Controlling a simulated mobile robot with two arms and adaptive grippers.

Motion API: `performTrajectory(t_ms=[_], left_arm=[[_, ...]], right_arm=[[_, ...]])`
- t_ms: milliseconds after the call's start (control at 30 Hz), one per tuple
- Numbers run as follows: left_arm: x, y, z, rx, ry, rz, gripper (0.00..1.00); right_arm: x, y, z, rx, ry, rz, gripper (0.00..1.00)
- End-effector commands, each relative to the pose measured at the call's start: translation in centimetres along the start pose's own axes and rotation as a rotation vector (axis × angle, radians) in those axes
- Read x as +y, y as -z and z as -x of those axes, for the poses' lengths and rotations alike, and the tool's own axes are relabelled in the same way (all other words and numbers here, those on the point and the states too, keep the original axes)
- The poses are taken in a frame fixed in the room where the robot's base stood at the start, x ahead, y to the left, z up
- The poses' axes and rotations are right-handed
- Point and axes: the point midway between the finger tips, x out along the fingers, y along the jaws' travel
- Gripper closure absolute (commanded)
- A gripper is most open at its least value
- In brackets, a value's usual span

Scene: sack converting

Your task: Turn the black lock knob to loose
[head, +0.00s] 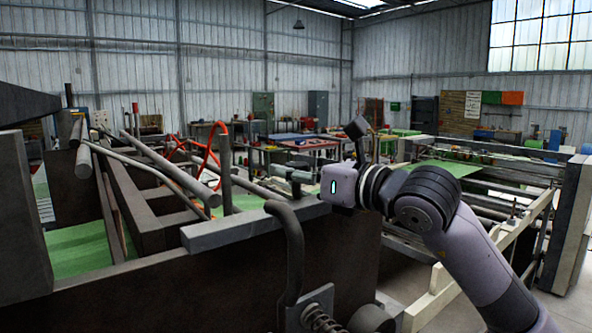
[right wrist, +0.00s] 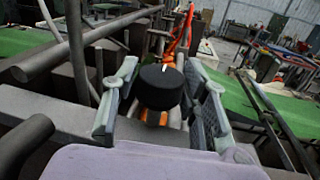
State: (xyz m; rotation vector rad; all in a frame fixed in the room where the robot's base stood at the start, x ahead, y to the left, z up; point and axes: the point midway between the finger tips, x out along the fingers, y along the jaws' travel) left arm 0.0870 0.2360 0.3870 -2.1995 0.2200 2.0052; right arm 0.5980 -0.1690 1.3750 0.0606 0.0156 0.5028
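The black lock knob (right wrist: 160,88) shows in the right wrist view as a short round black cap with a small white mark on its top. An orange part shows just below it. My right gripper (right wrist: 161,75) is open, with one finger on each side of the knob. A gap shows between the knob and each finger, so it does not look gripped. In the head view my right gripper (head: 304,178) reaches in from the right over the machine frame; its fingers are small and partly hidden, and I cannot make out the knob there. My left gripper is not in view.
Dark machine beams (head: 140,200) and grey rollers (head: 160,165) lie to the left. A bent dark bar (head: 293,250) and a spring (head: 322,318) stand in front, near my arm. Orange-red tubing (head: 208,150) rises behind. A green sheet (head: 450,167) lies on the machine to the right.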

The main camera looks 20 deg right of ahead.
Motion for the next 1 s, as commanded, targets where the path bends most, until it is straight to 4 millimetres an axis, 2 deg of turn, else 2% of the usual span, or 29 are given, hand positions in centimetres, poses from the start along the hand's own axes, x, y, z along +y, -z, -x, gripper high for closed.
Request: performTrajectory(t_ms=[67, 467, 767, 1000], left_arm=[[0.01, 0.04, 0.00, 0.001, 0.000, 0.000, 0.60], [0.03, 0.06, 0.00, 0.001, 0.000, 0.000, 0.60], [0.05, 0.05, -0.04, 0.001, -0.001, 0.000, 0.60], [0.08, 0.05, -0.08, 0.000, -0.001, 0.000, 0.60]], right_arm=[[-0.01, 0.00, 0.01, 0.000, 0.000, 0.000, 0.67], [0.01, 0.02, 0.01, 0.001, 0.000, -0.001, 0.93], [-0.05, 0.09, 0.00, 0.005, -0.038, -0.004, 0.93], [-0.18, 0.03, 0.00, 0.012, -0.172, -0.007, 0.93]])
